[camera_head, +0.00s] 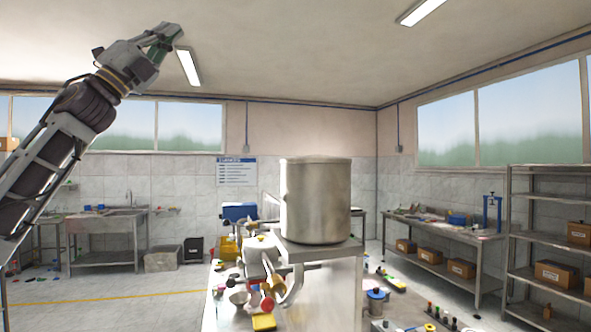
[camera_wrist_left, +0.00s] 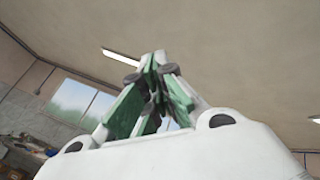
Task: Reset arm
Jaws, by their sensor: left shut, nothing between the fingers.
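My left arm comes in from the left in the head view and is raised high. My left gripper (camera_head: 170,33) is near the ceiling, far above the tables and apart from everything. In the left wrist view the same gripper (camera_wrist_left: 152,62) has its green-lined fingers together, with nothing between them. The ceiling, a light and a window lie behind it. My right gripper is in neither view.
A large metal drum (camera_head: 315,200) stands on a steel stand (camera_head: 330,250) in the middle. Below it is a cluttered table with a yellow block (camera_head: 264,322) and a small bowl (camera_head: 238,297). Shelves (camera_head: 550,240) with boxes stand at the right. A sink bench (camera_head: 105,225) stands at the left.

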